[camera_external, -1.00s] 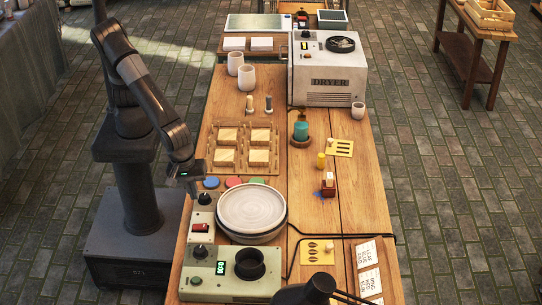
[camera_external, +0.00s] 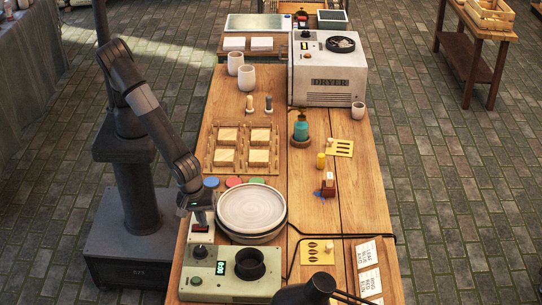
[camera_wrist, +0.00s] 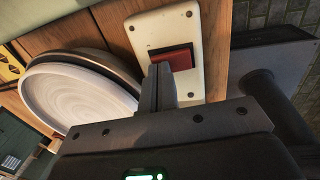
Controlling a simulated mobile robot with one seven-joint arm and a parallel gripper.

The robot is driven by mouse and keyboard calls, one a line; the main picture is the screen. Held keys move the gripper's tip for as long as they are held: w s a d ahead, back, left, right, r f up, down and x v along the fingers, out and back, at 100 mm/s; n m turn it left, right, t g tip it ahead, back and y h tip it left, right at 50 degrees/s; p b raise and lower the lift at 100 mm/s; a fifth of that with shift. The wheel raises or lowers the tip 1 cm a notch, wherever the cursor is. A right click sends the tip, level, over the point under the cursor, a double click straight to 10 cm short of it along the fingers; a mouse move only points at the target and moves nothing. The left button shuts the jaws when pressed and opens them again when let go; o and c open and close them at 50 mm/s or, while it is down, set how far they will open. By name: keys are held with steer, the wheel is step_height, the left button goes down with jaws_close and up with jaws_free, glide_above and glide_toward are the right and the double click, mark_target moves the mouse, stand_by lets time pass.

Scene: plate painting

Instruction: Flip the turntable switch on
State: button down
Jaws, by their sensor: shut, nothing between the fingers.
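The turntable (camera_external: 250,239) stands near the front of the bench with a white plate (camera_external: 251,208) on it. The plate also shows at the left of the wrist view (camera_wrist: 75,95). The switch is a red rocker (camera_wrist: 172,59) on a cream panel (camera_wrist: 160,28), just left of the turntable; in the external view my gripper partly hides it. My gripper (camera_external: 203,220) is shut and empty, pointing down over the switch. In the wrist view its fingertips (camera_wrist: 160,70) overlap the rocker's near edge. I cannot tell whether they touch, or which way the rocker is tipped.
A green control box (camera_external: 232,272) with a lit display stands in front of the switch. Blue, red and green discs (camera_external: 234,182) lie behind the plate. A wooden rack with tiles (camera_external: 243,167) is farther back. The turntable is close on my gripper's right.

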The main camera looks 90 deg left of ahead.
mark_target(193, 228)
steer(key=shift+w+f, duration=0.1)
steer(key=shift+w+f+g, duration=0.1)
steer(key=shift+f+g, duration=0.05)
steer(key=shift+g, duration=0.15)
steer(key=shift+s, duration=0.25)
steer(key=shift+s+r, duration=0.2)
steer(key=shift+s, duration=0.5)
steer(key=shift+r, duration=0.1)
step_height(193, 228, up, 14)
steer(key=s, duration=0.2)
stand_by(0.5)
